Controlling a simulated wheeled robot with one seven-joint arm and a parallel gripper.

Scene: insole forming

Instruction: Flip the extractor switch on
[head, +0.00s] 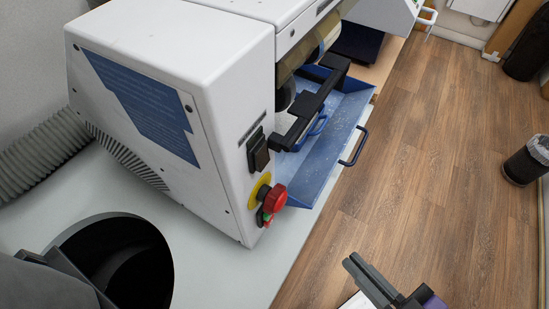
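The white machine (170,95) stands on a pale worktop. On its narrow front face is a black rocker switch (258,152) in a dark frame, under a small dark label too small to read. I cannot tell which way the rocker is set. Below it are a red mushroom knob (275,199) on a yellow base and a small green button (266,218). My gripper (356,262) is at the bottom right, over the floor, below and right of the switch and apart from the machine. Its two dark fingers lie side by side, shut, with nothing seen between them.
A blue tray (328,150) with a dark handle (355,147) juts from the machine right of the switch. A grey ribbed hose (42,153) runs behind at left. A round black opening (125,262) is at lower left. Open wooden floor (425,170) lies to the right, with a bin (525,163).

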